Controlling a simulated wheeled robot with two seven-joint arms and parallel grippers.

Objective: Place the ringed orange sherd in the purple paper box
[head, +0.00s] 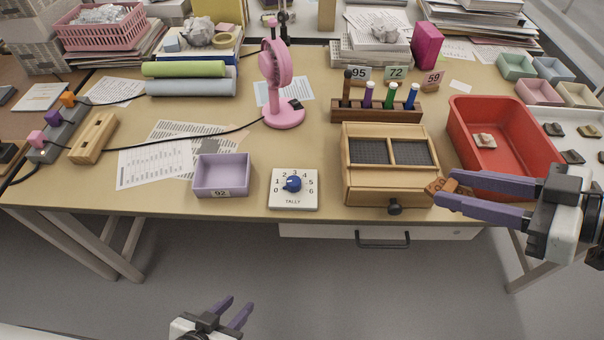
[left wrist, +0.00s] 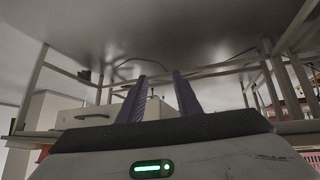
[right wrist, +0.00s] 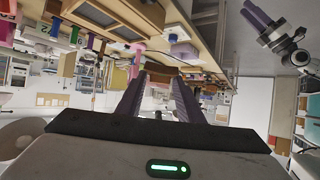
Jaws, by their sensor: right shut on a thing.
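The orange sherd (head: 436,187) is between the fingertips of my right gripper (head: 446,188), which is shut on it beside the right side of the wooden sieve box. The fingers hide part of the sherd, and I cannot make out its ring marks. In the right wrist view the sherd (right wrist: 161,68) shows as a brown piece across the fingertips. The purple paper box (head: 238,188), tagged 92, stands near the table's front edge, left of the tally dial, and looks empty. My left gripper (head: 233,306) is open and empty, in front of the table and low.
The tally dial (head: 293,202) and wooden sieve box (head: 375,190) stand between the sherd and the purple box. A red tray (head: 480,108) holds a pale sherd (head: 484,140). A pink fan (head: 284,117) and pen rack (head: 376,112) stand behind. Papers lie left.

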